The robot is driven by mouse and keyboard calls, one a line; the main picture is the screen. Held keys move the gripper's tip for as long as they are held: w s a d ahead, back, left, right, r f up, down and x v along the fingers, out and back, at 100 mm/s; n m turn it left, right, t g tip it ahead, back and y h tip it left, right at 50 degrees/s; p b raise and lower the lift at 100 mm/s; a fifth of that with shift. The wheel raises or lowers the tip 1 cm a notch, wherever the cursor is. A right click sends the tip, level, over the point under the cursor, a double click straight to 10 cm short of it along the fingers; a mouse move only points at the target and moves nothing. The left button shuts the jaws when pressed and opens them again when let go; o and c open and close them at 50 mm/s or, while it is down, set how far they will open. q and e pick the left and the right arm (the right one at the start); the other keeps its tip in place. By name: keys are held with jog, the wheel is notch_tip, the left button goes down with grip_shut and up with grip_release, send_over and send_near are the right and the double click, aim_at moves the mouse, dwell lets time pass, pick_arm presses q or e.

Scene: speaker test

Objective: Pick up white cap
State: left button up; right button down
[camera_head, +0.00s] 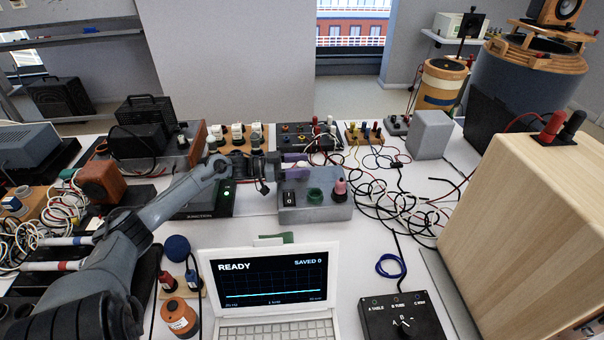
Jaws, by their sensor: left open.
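My left gripper (296,164) reaches in from the left and hangs over the back of a grey box (315,213) with a switch. Its purple-tipped fingers point right and are apart, with nothing seen between them. The box carries a green ring (315,195) and a pink-topped plug (340,187), in front of the gripper. I cannot tell for certain which thing is the white cap. Several small white-topped parts (237,130) stand on a wooden board (232,149) behind my left forearm. My right gripper is not in view.
An open laptop (268,277) reading READY stands at the front. A black selector box (401,318) is front right, and a large wooden cabinet (530,200) fills the right. Loose cables (385,205) lie right of the grey box. Clear white table (355,235) shows before it.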

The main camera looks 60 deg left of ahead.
pick_arm(q)
jog(key=shift+w+d, duration=0.15)
jog(key=shift+w, duration=0.2)
jog(key=c, duration=1)
jog(key=shift+r, duration=0.1)
